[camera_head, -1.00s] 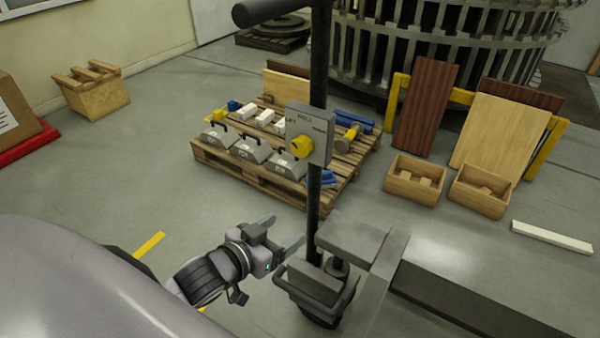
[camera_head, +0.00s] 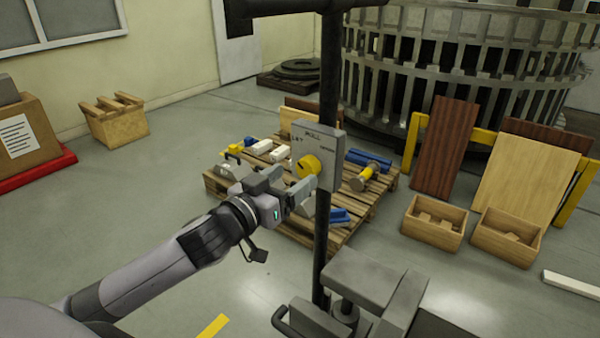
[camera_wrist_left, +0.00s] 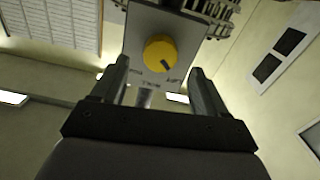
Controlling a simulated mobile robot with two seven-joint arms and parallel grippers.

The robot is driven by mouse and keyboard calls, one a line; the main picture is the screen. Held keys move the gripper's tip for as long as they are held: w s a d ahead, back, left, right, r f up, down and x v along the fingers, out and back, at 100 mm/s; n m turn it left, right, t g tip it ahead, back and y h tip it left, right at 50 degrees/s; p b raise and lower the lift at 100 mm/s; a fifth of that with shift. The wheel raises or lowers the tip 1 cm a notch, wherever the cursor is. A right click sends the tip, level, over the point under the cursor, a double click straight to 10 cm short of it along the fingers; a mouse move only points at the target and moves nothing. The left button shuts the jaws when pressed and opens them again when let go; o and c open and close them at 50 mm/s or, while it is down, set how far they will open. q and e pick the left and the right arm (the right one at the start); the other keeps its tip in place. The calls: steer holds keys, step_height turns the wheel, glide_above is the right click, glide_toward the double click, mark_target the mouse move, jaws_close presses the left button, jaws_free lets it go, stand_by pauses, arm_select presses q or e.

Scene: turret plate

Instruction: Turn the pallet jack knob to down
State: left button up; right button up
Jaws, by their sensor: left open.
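The yellow knob (camera_head: 306,166) sits on a grey plate (camera_head: 328,148) fixed to the upright black post (camera_head: 323,230) of the pallet jack. The plate carries small labels; one at the left appears to read LIFT. In the left wrist view the knob (camera_wrist_left: 160,54) shows a dark mark toward its lower right, on the side of the LIFT label. My left gripper (camera_head: 299,187) is open just in front of and slightly below the knob in the head view. In the wrist view its fingers stand on either side of the knob with visible gaps. My right gripper is not in view.
A wooden pallet (camera_head: 290,225) with tools and weights stands behind the post. Two wooden boxes, one of them here (camera_head: 434,223), and leaning boards (camera_head: 440,150) are at the right. A large slatted metal drum (camera_head: 450,80) stands behind. Open floor lies at the left.

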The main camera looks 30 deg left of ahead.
mark_target(304, 169)
arm_select(q)
steer(key=shift+w+d, duration=0.15)
steer(key=shift+w, duration=0.75)
steer(key=shift+w+d, duration=0.1)
steer(key=shift+w, duration=0.8)
steer(key=c, duration=1.1)
steer(key=shift+o, duration=0.2)
